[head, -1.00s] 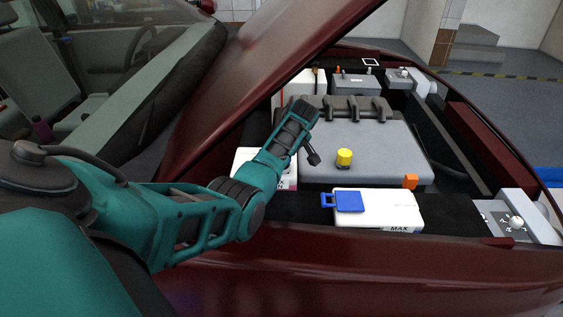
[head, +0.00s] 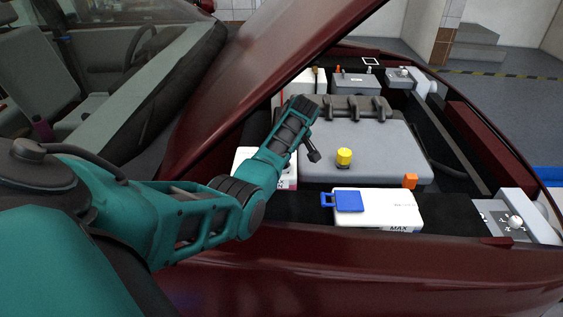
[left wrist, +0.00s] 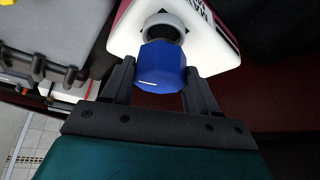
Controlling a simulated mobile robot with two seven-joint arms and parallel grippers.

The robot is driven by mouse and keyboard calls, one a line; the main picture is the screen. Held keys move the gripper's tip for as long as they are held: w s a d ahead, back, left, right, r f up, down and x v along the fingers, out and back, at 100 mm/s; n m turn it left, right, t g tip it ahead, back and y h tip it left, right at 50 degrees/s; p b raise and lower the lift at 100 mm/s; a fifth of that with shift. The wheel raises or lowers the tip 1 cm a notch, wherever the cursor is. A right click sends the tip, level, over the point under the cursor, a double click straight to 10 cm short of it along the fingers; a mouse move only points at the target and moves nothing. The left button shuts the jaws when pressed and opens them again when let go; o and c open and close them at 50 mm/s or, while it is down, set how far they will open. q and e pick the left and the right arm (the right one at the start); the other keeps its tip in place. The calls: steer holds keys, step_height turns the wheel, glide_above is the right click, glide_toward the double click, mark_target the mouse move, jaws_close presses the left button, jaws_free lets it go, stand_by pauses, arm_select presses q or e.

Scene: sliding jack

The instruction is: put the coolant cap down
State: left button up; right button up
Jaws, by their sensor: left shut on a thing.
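The blue coolant cap (left wrist: 160,66) shows in the left wrist view, between the two fingers of my left gripper (left wrist: 160,72). The gripper is shut on it. Beyond the cap is a white tank (left wrist: 215,45) with a round neck (left wrist: 165,22). The dark opening of the neck shows past the cap, so the cap looks off it; the gap between them is hard to judge. In the head view a white tank (head: 245,157) is partly covered by my left arm, and the cap and fingertips are hidden. My right gripper is in neither view.
A grey engine cover (head: 380,150) with a yellow cap (head: 344,157) fills the middle. An orange handle (head: 410,181) and a white tank (head: 395,213) with a blue lid (head: 348,201) are nearer. The raised hood (head: 240,80) slopes over the left side. A black ledge (head: 450,215) has bare room.

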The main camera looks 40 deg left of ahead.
arm_select(q)
steer(key=shift+r, duration=0.6)
